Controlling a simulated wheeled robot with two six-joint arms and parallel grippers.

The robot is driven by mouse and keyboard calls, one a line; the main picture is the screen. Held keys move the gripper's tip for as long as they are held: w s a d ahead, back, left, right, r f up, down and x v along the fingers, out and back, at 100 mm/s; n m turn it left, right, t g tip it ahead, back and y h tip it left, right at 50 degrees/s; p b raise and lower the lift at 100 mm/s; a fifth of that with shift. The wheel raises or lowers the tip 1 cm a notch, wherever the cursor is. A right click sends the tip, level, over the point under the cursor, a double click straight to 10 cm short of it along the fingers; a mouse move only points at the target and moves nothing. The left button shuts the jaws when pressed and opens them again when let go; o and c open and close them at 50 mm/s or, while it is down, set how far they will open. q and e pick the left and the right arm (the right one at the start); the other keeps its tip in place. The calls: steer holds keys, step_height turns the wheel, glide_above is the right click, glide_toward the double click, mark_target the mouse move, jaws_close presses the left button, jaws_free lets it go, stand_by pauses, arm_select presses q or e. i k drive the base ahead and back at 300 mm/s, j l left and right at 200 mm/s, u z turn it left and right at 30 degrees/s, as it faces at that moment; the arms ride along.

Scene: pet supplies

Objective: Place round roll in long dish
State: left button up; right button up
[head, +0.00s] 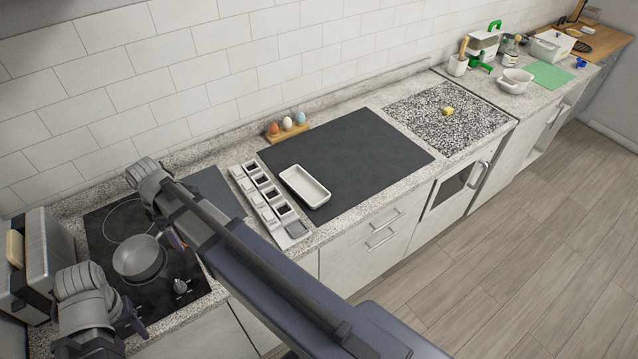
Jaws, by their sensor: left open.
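A small yellow-brown round item, which looks like the round roll (447,111), lies on the speckled counter section right of the dark mat. The long dish (305,186) is white and rectangular with rounded corners. It sits empty on the left front part of the dark mat. My left gripper (98,338) is at the lower left by the hob, open, partly cut off by the frame's edge. It is far from both the roll and the dish. My right gripper does not show.
A divided white tray (251,187) stands left of the dish. An egg holder (289,135) stands behind the mat. A grey pan (139,262) is on the hob and a toaster (42,258) is at far left. The dark mat (370,150) is mostly clear.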

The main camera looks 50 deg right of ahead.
mark_target(304, 189)
steer(key=k+l, duration=0.1)
steer(key=l, duration=0.3)
steer(key=k+l, duration=0.1)
steer(key=l, duration=0.65)
steer(key=k+l, duration=0.15)
steer(key=l, duration=0.25)
steer(key=i+l, duration=0.1)
steer(key=l, duration=0.2)
steer(key=i+l, duration=0.1)
steer(key=l, duration=0.2)
